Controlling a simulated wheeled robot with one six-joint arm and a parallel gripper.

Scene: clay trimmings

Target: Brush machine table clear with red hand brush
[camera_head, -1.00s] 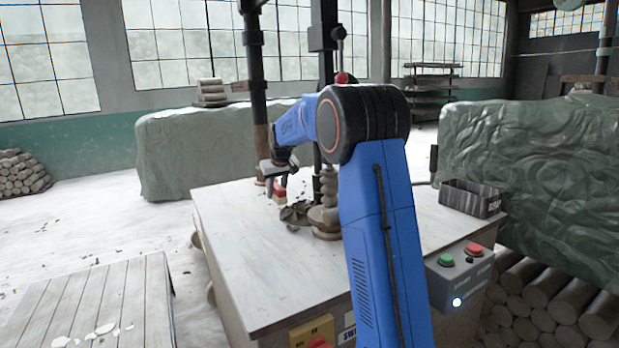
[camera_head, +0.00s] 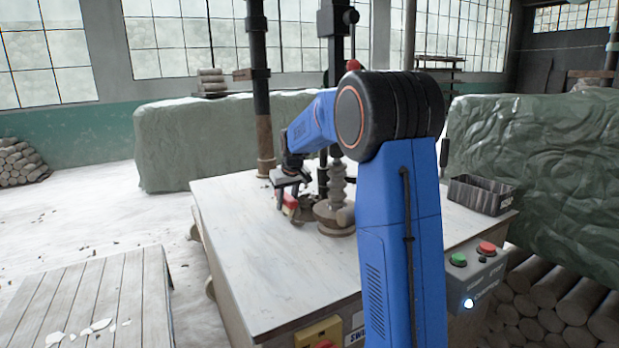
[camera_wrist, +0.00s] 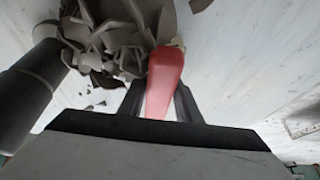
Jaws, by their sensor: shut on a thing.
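My gripper (camera_head: 289,201) is low over the machine table (camera_head: 255,265), just left of the machine's round metal base. It is shut on the red hand brush (camera_head: 290,201). In the wrist view the brush's red handle (camera_wrist: 164,82) sits between my two dark fingers (camera_wrist: 160,103). The brush's bristles are mostly hidden; a pale bit shows at its far end. A heap of curled grey-brown clay trimmings (camera_wrist: 108,42) lies right beside the brush, on its left in the wrist view. In the head view my gripper and the machine largely hide this heap.
The machine post (camera_head: 336,190) with its round base (camera_head: 336,232) stands close to the right of my gripper. A dark bin (camera_head: 482,194) sits at the table's right edge, above a button box (camera_head: 475,275). The table's front left is mostly bare. A slatted wooden platform (camera_head: 100,295) stands at lower left.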

